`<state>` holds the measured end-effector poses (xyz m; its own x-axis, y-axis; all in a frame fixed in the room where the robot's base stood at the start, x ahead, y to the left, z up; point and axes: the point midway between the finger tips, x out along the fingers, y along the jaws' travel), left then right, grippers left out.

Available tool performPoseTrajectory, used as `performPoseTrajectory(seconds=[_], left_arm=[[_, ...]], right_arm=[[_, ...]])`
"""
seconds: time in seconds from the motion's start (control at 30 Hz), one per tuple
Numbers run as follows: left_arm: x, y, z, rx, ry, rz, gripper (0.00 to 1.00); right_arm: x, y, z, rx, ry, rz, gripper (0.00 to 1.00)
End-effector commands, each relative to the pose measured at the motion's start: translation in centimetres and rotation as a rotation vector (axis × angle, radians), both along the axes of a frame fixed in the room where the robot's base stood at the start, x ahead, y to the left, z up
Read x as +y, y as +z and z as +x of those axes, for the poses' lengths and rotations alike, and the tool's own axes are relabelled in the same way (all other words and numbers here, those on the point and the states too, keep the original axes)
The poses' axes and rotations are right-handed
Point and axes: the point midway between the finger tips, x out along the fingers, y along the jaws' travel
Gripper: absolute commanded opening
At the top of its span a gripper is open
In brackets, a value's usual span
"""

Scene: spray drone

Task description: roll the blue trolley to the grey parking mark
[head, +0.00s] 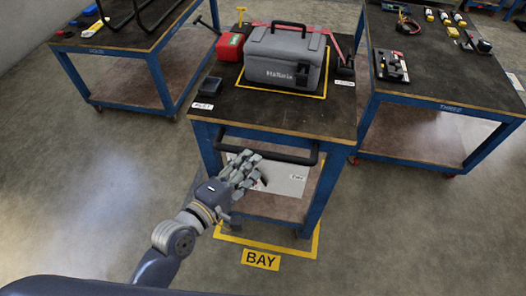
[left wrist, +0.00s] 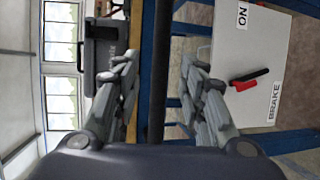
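The blue trolley (head: 322,190) with a dark top stands in the middle of the head view. Its black push handle (head: 290,157) runs along the near side. My left gripper (head: 246,166) is at the left part of this handle, fingers spread. In the left wrist view the handle bar (left wrist: 157,75) stands between the two sets of open fingers, with gaps on both sides. A pale brake panel (left wrist: 245,65) has a red and black lever (left wrist: 250,78) and the labels "ON" and "BRAKE". No grey parking mark shows. My right gripper is not in view.
A grey case (head: 285,60) and a red box (head: 230,46) sit on the trolley. A yellow floor outline (head: 317,240) with a "BAY" label (head: 261,259) surrounds its base. Blue-framed tables stand at left (head: 75,70) and right (head: 400,97). The near floor is clear.

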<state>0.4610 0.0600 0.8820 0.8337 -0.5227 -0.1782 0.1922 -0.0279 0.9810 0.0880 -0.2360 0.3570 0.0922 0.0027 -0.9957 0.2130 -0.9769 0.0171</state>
Motion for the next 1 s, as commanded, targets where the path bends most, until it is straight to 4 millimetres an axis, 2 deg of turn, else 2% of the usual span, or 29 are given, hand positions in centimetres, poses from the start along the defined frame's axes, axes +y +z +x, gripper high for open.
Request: performPoseTrajectory(seconds=[0.1, 0.3, 0.5, 0.77, 0.93, 1.0], left_arm=[[-1.3, -0.3, 2.1, -0.001, 0.0, 0.0, 0.38], [-2.8, -0.9, 4.6, -0.001, 0.001, 0.002, 0.38], [-3.5, -1.2, 5.6, -0.001, -0.001, 0.003, 0.38], [-3.5, -1.3, 5.7, -0.001, -0.001, 0.003, 0.38], [-3.5, -1.3, 5.7, -0.001, -0.001, 0.003, 0.02], [-3.5, -1.3, 5.7, 0.0, -0.001, 0.004, 0.0]], right_arm=[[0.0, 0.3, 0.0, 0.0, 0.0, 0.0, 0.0], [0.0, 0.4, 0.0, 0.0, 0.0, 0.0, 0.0], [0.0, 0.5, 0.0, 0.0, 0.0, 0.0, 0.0], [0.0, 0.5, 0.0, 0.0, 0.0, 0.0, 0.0], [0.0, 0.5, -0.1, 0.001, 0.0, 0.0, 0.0], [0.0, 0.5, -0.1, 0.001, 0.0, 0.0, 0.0]])
